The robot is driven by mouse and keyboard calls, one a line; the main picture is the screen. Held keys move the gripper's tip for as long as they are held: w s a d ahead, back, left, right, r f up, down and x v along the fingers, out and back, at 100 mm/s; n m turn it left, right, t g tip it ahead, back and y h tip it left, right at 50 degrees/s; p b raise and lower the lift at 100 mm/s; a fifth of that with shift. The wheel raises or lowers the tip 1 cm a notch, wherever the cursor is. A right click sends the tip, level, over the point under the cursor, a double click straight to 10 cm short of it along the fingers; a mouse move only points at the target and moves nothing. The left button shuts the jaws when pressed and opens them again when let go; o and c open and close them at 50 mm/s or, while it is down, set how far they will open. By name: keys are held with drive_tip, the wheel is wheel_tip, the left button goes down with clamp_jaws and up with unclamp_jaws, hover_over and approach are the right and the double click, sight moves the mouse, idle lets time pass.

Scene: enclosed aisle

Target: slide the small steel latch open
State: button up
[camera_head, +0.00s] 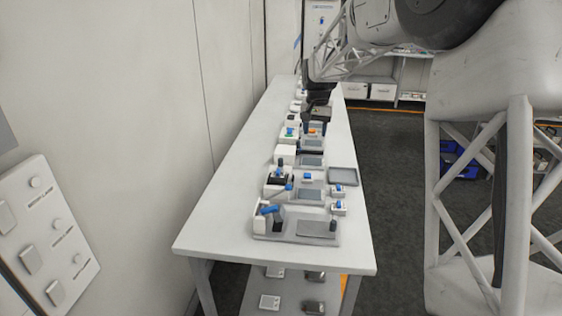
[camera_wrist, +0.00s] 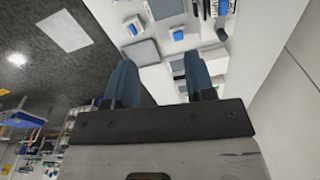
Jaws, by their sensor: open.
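I cannot make out the small steel latch in either view; the fixtures on the bench are too small to tell which bears it. My gripper (camera_head: 316,118) is over the far half of the white bench (camera_head: 225,205), above the row of fixtures. In the wrist view its two blue-grey fingers (camera_wrist: 162,75) stand well apart with nothing between them. The fixtures lie beyond the fingertips in that view. The nearest fixture (camera_head: 268,232) in the head view has a grey base and a blue handle. My gripper hides part of the row behind it.
A wall panel (camera_head: 45,240) with switches is at the left. Shelves with white boxes (camera_head: 383,90) stand at the back. Dark floor lies right of the bench.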

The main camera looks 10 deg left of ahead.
drive_tip(key=w+a+f, duration=0.7)
drive_tip(key=w, duration=0.3)
hover_over(281, 159)
drive_tip(key=shift+g, duration=0.4)
wheel_tip(281, 159, down, 8)
drive_tip(key=shift+w+a+r, duration=0.1)
drive_tip(key=shift+r, duration=0.15)
drive_tip(key=shift+f, duration=0.1)
drive_tip(key=shift+f, duration=3.8)
clamp_jaws()
